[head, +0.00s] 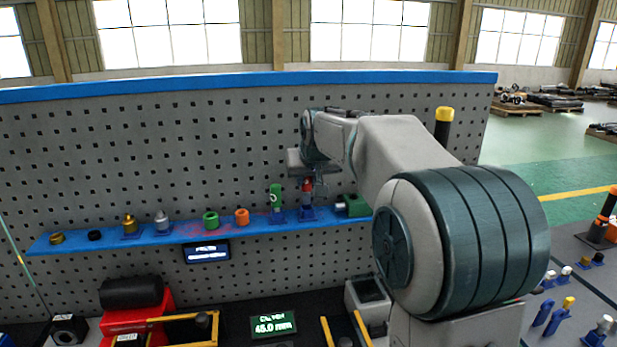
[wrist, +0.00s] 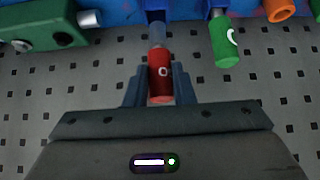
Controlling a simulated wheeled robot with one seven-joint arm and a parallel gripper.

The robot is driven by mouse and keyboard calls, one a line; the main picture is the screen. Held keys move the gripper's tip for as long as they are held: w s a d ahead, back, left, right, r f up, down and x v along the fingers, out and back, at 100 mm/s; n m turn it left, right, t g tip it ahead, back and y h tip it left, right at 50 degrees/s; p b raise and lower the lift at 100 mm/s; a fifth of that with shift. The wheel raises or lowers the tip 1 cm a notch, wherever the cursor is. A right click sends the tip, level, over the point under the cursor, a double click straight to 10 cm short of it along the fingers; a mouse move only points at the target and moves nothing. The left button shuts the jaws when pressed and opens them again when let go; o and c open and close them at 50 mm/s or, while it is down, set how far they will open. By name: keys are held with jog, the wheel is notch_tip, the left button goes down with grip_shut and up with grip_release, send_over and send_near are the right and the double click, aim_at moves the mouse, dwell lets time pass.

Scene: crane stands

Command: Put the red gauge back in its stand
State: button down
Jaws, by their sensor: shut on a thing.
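The red gauge (head: 307,186) is upright above the right part of the blue shelf. In the wrist view its red body (wrist: 160,62) with a pale ring mark lies between the two fingers of my gripper (wrist: 159,86), which is shut on it. Its grey-blue lower part (wrist: 157,33) points to a blue stand (wrist: 155,16) on the shelf. In the head view this stand (head: 307,213) is directly below the gauge. I cannot tell whether the lower end is inside the stand or just above it. My gripper's fingers are partly hidden in the head view.
A green gauge (head: 276,196) stands close by on the left in its own blue stand. A green block with a metal cylinder (head: 352,206) lies close on the right. Orange (head: 242,217) and green (head: 211,220) rings are farther left along the blue shelf (head: 180,238). A pegboard (head: 200,150) rises behind.

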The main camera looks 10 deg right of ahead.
aim_at(308, 191)
jog(key=shift+f, duration=0.1)
dwell(0.3)
jog(key=shift+f+b, duration=1.55)
jog(key=shift+f, duration=0.15)
jog(key=c, duration=1.1)
grip_release()
jog(key=shift+r, duration=0.15)
jog(key=shift+c, duration=0.2)
jog(key=shift+p+v, duration=0.7)
jog(key=shift+v, duration=1.7)
jog(key=shift+s, duration=0.1)
